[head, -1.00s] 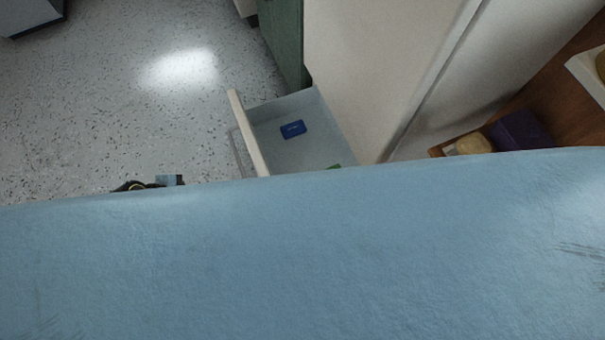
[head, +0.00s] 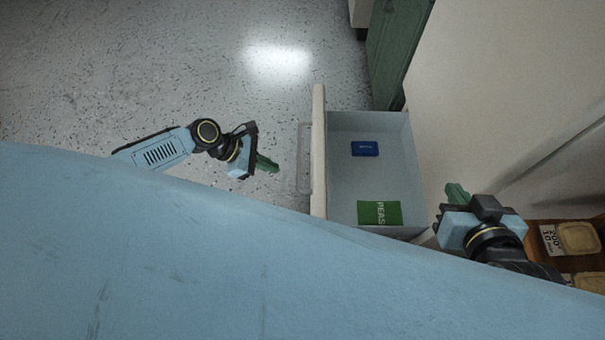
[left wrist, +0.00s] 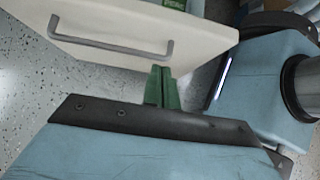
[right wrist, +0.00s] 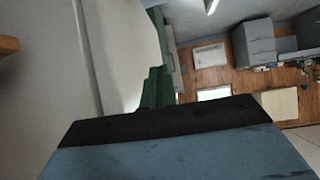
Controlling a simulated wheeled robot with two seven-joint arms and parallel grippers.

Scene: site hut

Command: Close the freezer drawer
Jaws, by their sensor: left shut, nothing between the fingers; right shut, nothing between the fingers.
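The freezer drawer (head: 370,185) stands pulled out from the white freezer (head: 490,90) in the head view. Its white front panel (head: 319,150) faces left, with a bar handle (head: 304,158) on it. A blue box (head: 364,149) and a green peas packet (head: 380,213) lie inside. My left gripper (head: 272,165) is shut and empty, to the left of the front panel and apart from it. The left wrist view shows the handle (left wrist: 110,45) beyond its green fingers (left wrist: 162,88). My right gripper (head: 456,192) is shut and empty, to the right of the drawer, by the freezer.
A green cabinet (head: 398,45) stands behind the drawer. A wooden shelf (head: 545,226) with food tubs (head: 578,238) is at the lower right. The speckled floor (head: 150,60) left of the drawer is clear. My blue body covers the lower part of the head view.

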